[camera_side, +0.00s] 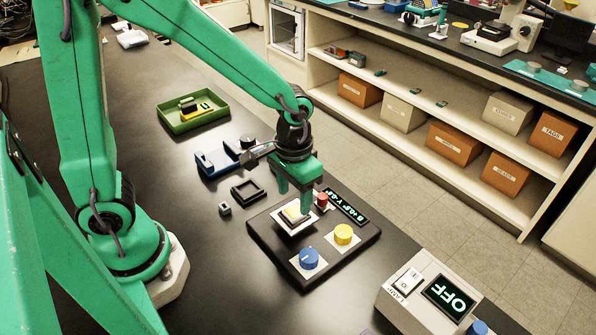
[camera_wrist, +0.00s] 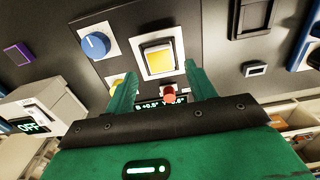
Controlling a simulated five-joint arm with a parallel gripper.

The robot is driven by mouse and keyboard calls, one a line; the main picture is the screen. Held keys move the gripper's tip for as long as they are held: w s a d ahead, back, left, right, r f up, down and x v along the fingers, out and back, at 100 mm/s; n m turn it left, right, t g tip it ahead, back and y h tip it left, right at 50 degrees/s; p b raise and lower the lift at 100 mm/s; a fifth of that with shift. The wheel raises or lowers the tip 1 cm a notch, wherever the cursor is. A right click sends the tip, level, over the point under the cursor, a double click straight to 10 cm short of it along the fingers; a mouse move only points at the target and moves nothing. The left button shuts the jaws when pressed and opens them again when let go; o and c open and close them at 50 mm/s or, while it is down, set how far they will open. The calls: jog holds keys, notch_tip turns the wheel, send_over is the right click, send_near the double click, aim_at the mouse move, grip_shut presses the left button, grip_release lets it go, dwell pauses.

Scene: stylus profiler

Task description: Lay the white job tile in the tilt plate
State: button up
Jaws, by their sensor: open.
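The tilt plate (camera_side: 284,227) is a white-edged square on a black console. In the wrist view the tilt plate (camera_wrist: 145,46) has a grey inner border around a yellow square (camera_wrist: 158,60) with a paler strip at its far edge. In the side view a pale, cream-yellow piece (camera_side: 293,213) shows there, partly behind a finger. I cannot tell for sure whether this is the white job tile; no other plainly white tile shows. My gripper (camera_side: 295,200) is over the plate's rear side, pointing down. In the wrist view my gripper (camera_wrist: 162,85) is open, with nothing between its fingers.
The console has a blue knob (camera_side: 309,258), a yellow knob (camera_side: 343,234), a red button (camera_side: 322,199) and a display (camera_side: 346,207). A black square frame (camera_side: 247,190), blue holder (camera_side: 217,161) and green tray (camera_side: 205,121) stand behind. A box reading OFF (camera_side: 407,311) is in front.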

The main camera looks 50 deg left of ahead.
jog(key=shift+r, duration=1.95)
notch_tip(320, 180, up, 8)
send_over(294, 211)
jog(key=shift+f, duration=0.1)
jog(key=s+a+r+t, duration=0.4)
jog(key=s+a+t, duration=0.1)
jog(key=s+a, duration=0.3)
jog(key=shift+s+a+t, duration=0.3)
jog(key=shift+a, duration=0.15)
